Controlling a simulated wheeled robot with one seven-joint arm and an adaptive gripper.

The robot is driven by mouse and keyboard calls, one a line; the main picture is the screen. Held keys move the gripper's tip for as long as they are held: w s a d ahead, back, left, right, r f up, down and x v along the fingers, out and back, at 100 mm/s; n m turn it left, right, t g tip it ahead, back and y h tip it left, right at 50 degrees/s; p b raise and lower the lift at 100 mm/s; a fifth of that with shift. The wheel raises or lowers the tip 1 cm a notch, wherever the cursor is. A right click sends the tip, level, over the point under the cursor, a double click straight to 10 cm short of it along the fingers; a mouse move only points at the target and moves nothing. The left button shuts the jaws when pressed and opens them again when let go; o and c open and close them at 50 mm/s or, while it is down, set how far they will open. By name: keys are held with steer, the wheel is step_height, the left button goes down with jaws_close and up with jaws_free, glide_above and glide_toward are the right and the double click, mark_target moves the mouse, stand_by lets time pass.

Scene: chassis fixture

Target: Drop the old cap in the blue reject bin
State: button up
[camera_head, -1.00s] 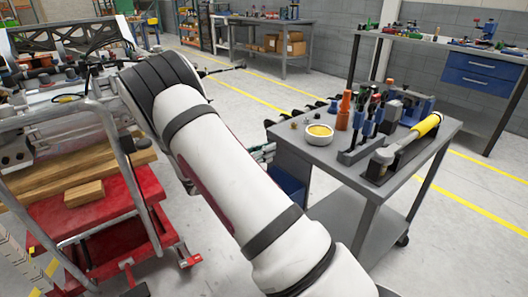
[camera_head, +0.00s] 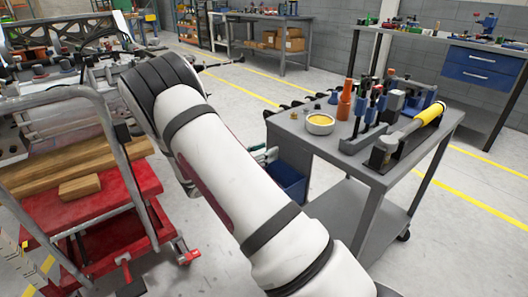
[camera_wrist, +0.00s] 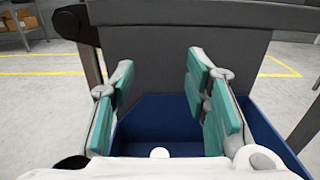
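The blue reject bin (camera_head: 290,184) hangs at the near left side of the grey cart, below its top. In the wrist view the bin (camera_wrist: 262,125) lies beyond and below my gripper, with its inside partly visible. My gripper (camera_wrist: 158,82) has its two teal-padded fingers spread apart, with nothing between them, over the bin opening. In the head view my gripper (camera_head: 270,155) is mostly hidden behind my arm, beside the bin. I cannot make out the old cap in either view; the bin's floor is largely hidden.
The grey cart (camera_head: 345,170) carries a white bowl (camera_head: 319,124), an orange bottle (camera_head: 345,100), small brass-coloured pieces and a yellow-handled tool (camera_head: 428,115). A red cart (camera_head: 90,215) with wood boards stands at left.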

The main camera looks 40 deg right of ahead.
steer(key=a, duration=1.2)
steer(key=shift+s, duration=0.2)
stand_by(0.7)
